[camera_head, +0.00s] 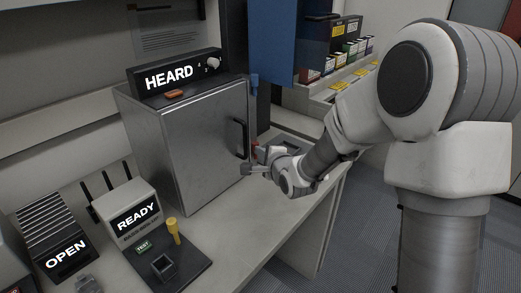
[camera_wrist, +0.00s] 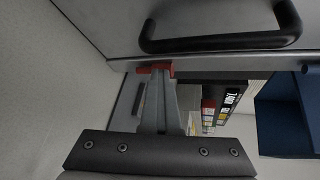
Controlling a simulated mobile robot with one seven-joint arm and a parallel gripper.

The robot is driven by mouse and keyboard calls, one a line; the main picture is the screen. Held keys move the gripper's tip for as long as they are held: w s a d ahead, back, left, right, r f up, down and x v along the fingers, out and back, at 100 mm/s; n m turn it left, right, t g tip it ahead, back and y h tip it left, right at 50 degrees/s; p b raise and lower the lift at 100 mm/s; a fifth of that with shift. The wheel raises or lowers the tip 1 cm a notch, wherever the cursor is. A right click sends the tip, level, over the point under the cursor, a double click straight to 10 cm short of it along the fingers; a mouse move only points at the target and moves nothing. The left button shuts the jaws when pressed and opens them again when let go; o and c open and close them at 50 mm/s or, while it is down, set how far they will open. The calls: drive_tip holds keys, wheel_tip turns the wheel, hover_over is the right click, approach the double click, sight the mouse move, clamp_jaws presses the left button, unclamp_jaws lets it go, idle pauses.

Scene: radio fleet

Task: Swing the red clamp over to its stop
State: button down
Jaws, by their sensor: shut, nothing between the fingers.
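A small red part, which looks like the red clamp (camera_wrist: 155,68), shows at the edge of the metal box in the wrist view, right at my fingertips. In the head view a bit of red (camera_head: 261,151) shows behind my wrist, mostly hidden. My gripper (camera_head: 248,170) is beside the box's door edge, just below the black handle (camera_head: 240,138). In the wrist view its fingers (camera_wrist: 157,80) are together with nothing held. I cannot tell whether they touch the red part. The clamp's stop cannot be made out.
The metal box (camera_head: 190,140) stands on the bench with a HEARD display (camera_head: 170,77) on top. READY (camera_head: 135,215) and OPEN (camera_head: 65,255) units stand at front left. A blue panel (camera_head: 267,38) is behind. The bench (camera_head: 225,235) in front of the door is clear.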

drive_tip(key=shift+w+a+r, duration=0.1)
drive_tip(key=shift+w+r, duration=0.15)
drive_tip(key=shift+r, duration=0.05)
